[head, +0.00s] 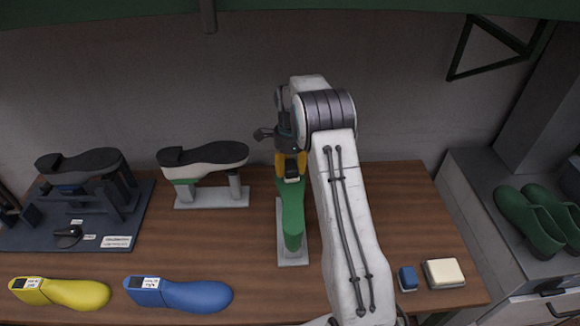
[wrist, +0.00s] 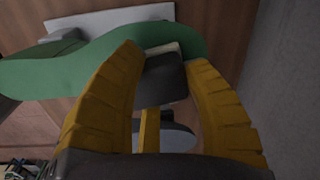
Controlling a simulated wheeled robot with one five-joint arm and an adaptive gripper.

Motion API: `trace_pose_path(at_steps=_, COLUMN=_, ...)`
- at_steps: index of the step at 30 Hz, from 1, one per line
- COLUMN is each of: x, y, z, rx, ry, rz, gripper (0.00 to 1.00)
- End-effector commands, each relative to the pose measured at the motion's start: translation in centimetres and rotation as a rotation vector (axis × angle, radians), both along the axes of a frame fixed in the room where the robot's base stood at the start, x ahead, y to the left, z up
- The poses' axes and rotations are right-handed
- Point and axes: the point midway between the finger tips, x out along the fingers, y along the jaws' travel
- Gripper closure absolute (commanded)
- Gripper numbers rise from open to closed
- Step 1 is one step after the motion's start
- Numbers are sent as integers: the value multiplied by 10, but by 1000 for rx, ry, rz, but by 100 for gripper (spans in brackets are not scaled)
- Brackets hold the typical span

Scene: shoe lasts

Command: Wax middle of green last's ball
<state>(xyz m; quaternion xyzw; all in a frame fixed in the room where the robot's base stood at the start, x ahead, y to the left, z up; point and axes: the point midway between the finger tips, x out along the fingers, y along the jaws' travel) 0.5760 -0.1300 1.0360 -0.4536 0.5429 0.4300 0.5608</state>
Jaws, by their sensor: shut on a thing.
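The green last (head: 292,222) is mounted on a grey stand (head: 293,261) in the middle of the bench; it also crosses the upper part of the wrist view (wrist: 75,70). My gripper (head: 291,166) is over the far end of the last, with its yellow fingers pointing down. It is shut on a dark grey block with a pale edge (wrist: 165,78), which is right at the last's surface. I cannot tell whether the pale edge touches the last. The fingers and block hide part of the last.
A blue block (head: 408,278) and a cream block (head: 444,272) lie at front right. Yellow (head: 62,293) and blue lasts (head: 182,294) lie at front left. A white last with a black sole (head: 205,165) stands left of the green one. A dark fixture (head: 85,205) is at far left.

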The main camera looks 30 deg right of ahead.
Motion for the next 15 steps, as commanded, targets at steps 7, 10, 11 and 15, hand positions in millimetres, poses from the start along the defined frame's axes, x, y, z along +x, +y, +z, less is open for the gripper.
trace_pose_path(at_steps=7, x=6, y=-3, z=-1, rx=0, ry=-1, rz=0, gripper=86)
trace_pose_path(at_steps=10, x=12, y=-5, z=-1, rx=0, ry=-1, rz=0, gripper=86)
trace_pose_path(at_steps=11, x=14, y=-6, z=-1, rx=0, ry=-1, rz=0, gripper=86)
trace_pose_path(at_steps=15, x=24, y=-10, z=-3, rx=0, ry=-1, rz=0, gripper=86)
